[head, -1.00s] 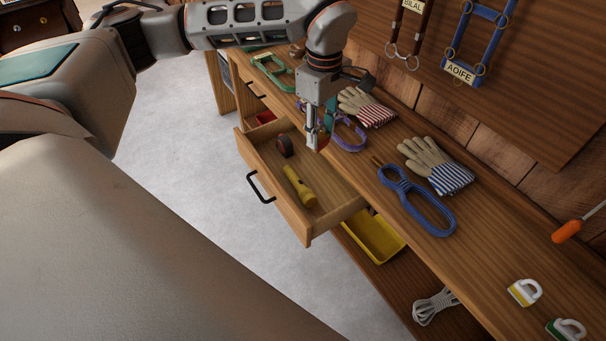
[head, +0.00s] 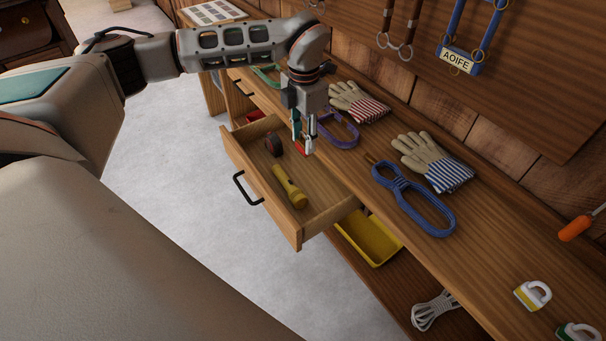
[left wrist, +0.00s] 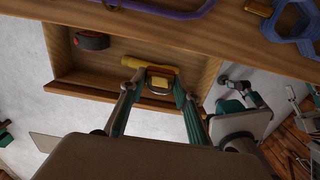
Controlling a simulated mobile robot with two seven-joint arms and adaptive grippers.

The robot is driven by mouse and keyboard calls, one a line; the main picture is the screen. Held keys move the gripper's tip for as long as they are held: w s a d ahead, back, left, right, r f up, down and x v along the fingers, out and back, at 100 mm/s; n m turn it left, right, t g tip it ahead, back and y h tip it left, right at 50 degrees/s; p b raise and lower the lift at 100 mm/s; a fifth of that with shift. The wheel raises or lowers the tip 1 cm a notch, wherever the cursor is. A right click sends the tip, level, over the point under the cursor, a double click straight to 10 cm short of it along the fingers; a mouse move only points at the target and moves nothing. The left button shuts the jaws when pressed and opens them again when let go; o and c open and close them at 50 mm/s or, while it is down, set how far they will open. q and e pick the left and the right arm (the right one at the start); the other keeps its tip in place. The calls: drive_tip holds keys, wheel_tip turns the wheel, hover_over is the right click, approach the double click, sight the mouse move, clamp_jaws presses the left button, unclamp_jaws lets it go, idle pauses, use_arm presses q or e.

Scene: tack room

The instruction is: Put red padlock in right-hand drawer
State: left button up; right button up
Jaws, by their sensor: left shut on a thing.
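My left gripper (head: 304,143) is shut on the red padlock (head: 301,149), of which only a small red part shows in the head view. It is held upright above the back of the open drawer (head: 272,205), near the bench edge. In the left wrist view the padlock (left wrist: 160,83) sits between the fingertips, its grey shackle showing. The open drawer is right of a shut one (head: 240,92). It holds a yellow flashlight (head: 289,187) and a dark, red-marked round thing (head: 273,144). What looks like my right gripper (left wrist: 240,85) shows at the right in the left wrist view; its jaws are unclear.
The bench top holds a purple loop (head: 343,131), two pairs of gloves (head: 358,102) (head: 432,160), a blue looped thing (head: 412,197) and two other padlocks (head: 532,294) (head: 577,331). A yellow tray (head: 370,243) is below. The drawer floor has bare room right of the flashlight.

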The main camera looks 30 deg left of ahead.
use_arm(q)
wheel_tip(320, 180, down, 14)
drive_tip(key=b, duration=0.3)
drive_tip(key=shift+f, duration=0.2)
drive_tip(key=shift+o, duration=0.2)
drive_tip(key=shift+f, duration=0.15)
drive_tip(key=shift+r, duration=0.2)
drive_tip(key=shift+c, duration=0.2)
use_arm(e)
drive_tip(key=shift+w+a+r, duration=0.1)
drive_tip(key=shift+w+a, duration=0.45)
use_arm(q)
drive_tip(key=shift+f, duration=0.15)
drive_tip(key=o, duration=1.4)
drive_tip(key=shift+c, duration=0.2)
use_arm(e)
drive_tip(key=shift+d, duration=0.2)
